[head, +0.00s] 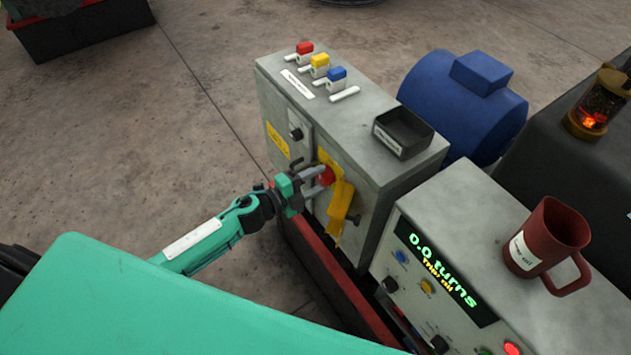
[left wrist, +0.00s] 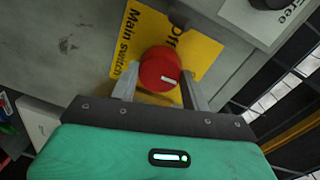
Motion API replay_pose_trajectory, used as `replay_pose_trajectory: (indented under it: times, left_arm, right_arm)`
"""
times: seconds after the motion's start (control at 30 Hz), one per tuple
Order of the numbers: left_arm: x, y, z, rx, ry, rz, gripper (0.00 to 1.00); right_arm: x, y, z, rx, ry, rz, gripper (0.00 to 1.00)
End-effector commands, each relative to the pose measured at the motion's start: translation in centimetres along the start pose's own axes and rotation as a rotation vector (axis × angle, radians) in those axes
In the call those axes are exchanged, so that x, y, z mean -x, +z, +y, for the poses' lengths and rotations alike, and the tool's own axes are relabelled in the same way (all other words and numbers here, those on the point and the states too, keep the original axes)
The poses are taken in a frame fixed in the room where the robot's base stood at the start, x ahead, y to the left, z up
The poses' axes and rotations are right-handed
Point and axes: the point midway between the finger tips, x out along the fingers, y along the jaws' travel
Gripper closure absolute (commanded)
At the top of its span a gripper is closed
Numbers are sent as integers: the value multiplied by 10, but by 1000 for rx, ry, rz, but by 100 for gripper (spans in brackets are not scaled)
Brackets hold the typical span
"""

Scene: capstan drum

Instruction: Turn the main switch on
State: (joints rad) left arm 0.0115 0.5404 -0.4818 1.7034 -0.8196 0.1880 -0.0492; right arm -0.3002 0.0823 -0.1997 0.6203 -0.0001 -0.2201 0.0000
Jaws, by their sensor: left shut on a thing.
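The main switch is a round red knob (left wrist: 158,66) on a yellow plate (left wrist: 133,42) marked "Main Switch" and "Off". In the head view, the red knob (head: 327,175) sits on the front of a grey cabinet. My left gripper (head: 316,182) has come in from the left and is shut on it. In the left wrist view, the fingers of my left gripper (left wrist: 160,88) lie on both sides of the knob. The white mark on the knob points to the right of that view. My right gripper is not in view.
The grey cabinet (head: 359,170) carries red, yellow and blue levers (head: 320,65) and a black tray (head: 403,130). A yellow tag (head: 341,205) hangs beside the knob. A panel (head: 440,267) reading "0.0 turns" and a red mug (head: 546,240) are at right.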

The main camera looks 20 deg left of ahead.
Motion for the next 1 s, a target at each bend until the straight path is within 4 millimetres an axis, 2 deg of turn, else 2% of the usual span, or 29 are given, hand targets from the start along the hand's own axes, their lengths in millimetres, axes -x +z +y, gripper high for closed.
replay_pose_trajectory:
  times: [0.67,0.7,0.77,1.0]
  left_arm:
    - [0,0,2,-56,2,-3,76]
    - [0,0,2,-56,2,-3,46]
    - [0,0,2,-56,2,-3,34]
    - [0,0,1,-55,0,-3,32]
  right_arm:
    - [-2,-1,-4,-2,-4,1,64]
    - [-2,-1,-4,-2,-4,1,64]
    - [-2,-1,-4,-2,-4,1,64]
    - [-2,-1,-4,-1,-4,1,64]
